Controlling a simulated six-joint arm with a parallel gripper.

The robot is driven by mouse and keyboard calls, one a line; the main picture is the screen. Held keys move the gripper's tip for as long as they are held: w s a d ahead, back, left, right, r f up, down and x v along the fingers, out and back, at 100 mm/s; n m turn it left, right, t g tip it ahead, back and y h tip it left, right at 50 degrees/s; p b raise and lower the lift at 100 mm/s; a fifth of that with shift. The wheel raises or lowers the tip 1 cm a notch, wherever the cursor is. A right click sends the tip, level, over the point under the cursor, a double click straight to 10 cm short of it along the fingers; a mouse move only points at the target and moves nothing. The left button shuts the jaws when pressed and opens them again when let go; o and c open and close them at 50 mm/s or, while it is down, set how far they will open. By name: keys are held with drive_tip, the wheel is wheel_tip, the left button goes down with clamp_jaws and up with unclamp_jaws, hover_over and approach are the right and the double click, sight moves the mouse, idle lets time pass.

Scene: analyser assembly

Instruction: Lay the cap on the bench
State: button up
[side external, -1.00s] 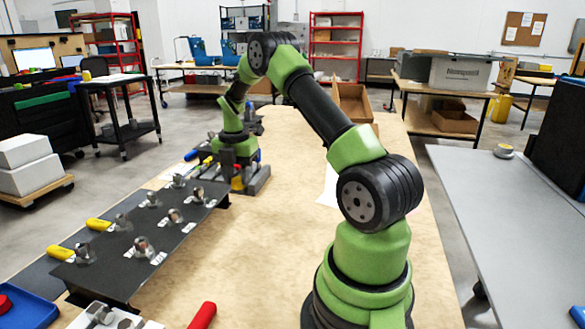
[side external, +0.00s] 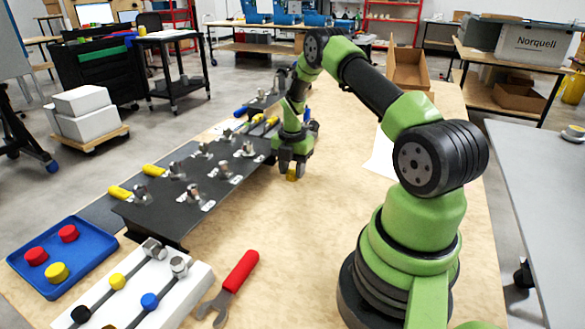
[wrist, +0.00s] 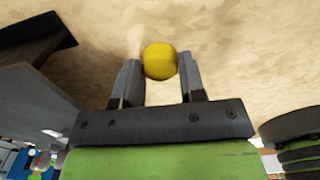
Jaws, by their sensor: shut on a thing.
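The yellow cap (side external: 291,177) is between the fingertips of my gripper (side external: 293,167), low over bare wooden bench (side external: 262,225), right of the black panel's far end. In the wrist view the cap (wrist: 160,61) sits between the two grey fingers of my gripper (wrist: 158,72), one on each side. The gripper is shut on it and points down. Plain bench surface lies behind the cap. I cannot tell whether the cap touches the bench.
The black panel (side external: 160,222) carries several metal fittings and yellow-handled parts. A blue tray (side external: 85,276) holds red and yellow caps. A white block (side external: 197,291) with rods and a red-handled wrench (side external: 240,271) lie in front. The bench middle is clear.

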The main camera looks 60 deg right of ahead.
sight(291, 172)
drive_tip(key=o, duration=1)
drive_tip(key=shift+f, duration=0.1)
wheel_tip(291, 172, up, 13)
drive_tip(key=a+r+m+t, duration=0.2)
drive_tip(key=a+r+m, duration=0.5)
drive_tip(key=a+r, duration=0.4)
drive_tip(key=s+a+r+m+t, duration=0.1)
drive_tip(key=s+a+r+m, duration=0.1)
drive_tip(key=s+a+m, duration=0.3)
drive_tip(key=s+a+r+m+t+y, duration=0.1)
drive_tip(key=s+a+r+m+t, duration=0.1)
drive_tip(key=s+a+m, duration=0.3)
drive_tip(key=s+a+r+m+t+y, duration=0.1)
drive_tip(key=s+a+r+m+t, duration=0.1)
drive_tip(key=s+a+m, duration=0.3)
drive_tip(key=shift+s+a+r, duration=0.1)
drive_tip(key=shift+a+r, duration=0.15)
drive_tip(key=shift+a, duration=0.65)
